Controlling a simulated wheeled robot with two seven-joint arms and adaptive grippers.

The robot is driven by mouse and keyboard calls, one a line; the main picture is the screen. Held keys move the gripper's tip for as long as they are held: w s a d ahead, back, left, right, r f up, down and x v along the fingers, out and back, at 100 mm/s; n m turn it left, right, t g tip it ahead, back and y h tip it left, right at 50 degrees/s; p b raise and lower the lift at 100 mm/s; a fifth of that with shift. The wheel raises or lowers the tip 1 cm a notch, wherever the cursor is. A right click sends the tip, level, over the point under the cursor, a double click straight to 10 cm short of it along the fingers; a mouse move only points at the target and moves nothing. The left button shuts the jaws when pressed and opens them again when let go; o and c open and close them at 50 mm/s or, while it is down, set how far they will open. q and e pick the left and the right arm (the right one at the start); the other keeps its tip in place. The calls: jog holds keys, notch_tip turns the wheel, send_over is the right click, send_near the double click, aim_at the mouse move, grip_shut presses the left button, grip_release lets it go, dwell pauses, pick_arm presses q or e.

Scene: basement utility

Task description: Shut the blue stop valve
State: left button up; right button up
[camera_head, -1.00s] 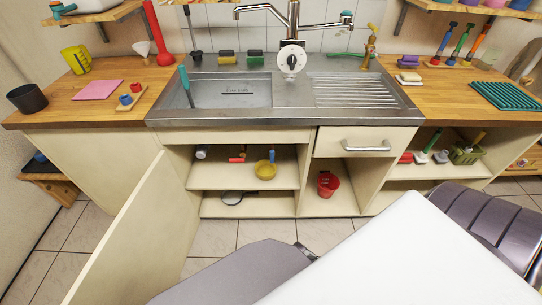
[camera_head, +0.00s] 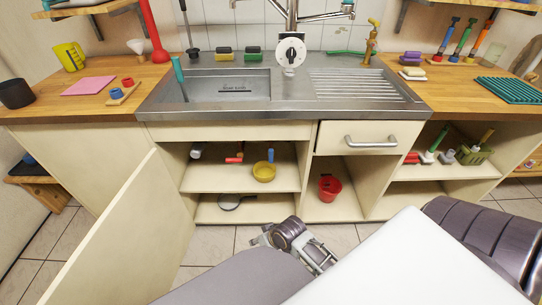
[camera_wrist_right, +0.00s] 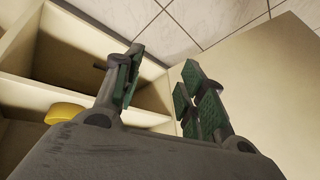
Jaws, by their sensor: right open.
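A small upright blue handle (camera_head: 271,155), which looks like the blue stop valve, is at the back of the upper shelf in the open sink cabinet. Its body is too small to make out. A red horizontal handle (camera_head: 235,159) is left of it. My right gripper (camera_head: 259,238) is low in front of the cabinet, below and apart from the blue handle. In the right wrist view the right gripper (camera_wrist_right: 163,82) is open, with nothing between its green-padded fingers. The blue handle cannot be made out there. My left gripper is out of view.
A yellow bowl (camera_head: 264,171) stands in front of the blue handle; it also shows in the wrist view (camera_wrist_right: 65,113). The open cabinet door (camera_head: 115,235) is on the left. A pan (camera_head: 231,201) lies on the lower shelf. A red bucket (camera_head: 329,188) stands to the right.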

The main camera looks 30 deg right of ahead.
jog(key=w+a+r+m+t+y+b, duration=0.2)
jog(key=w+r+m+t+y+b, duration=0.15)
jog(key=w+r+m+t, duration=0.8)
pick_arm(q)
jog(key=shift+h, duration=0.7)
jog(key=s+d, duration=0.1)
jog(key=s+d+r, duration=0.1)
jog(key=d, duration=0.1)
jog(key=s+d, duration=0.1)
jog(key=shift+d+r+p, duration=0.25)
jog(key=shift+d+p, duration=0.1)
jog(key=shift+p, duration=0.05)
pick_arm(e)
jog(key=w+d+m+h, duration=0.1)
jog(key=d+m+h, duration=0.5)
jog(key=m, duration=0.8)
jog(key=w+d+r+m+h, duration=0.1)
jog(key=d+m+h, duration=0.5)
jog(key=d+m, duration=0.6)
jog(key=shift+w+d+r+m, duration=0.2)
jog(key=shift+w+m, duration=0.15)
jog(key=shift+m, duration=0.6)
jog(key=shift+w+t, duration=0.15)
jog(key=shift+t, duration=0.1)
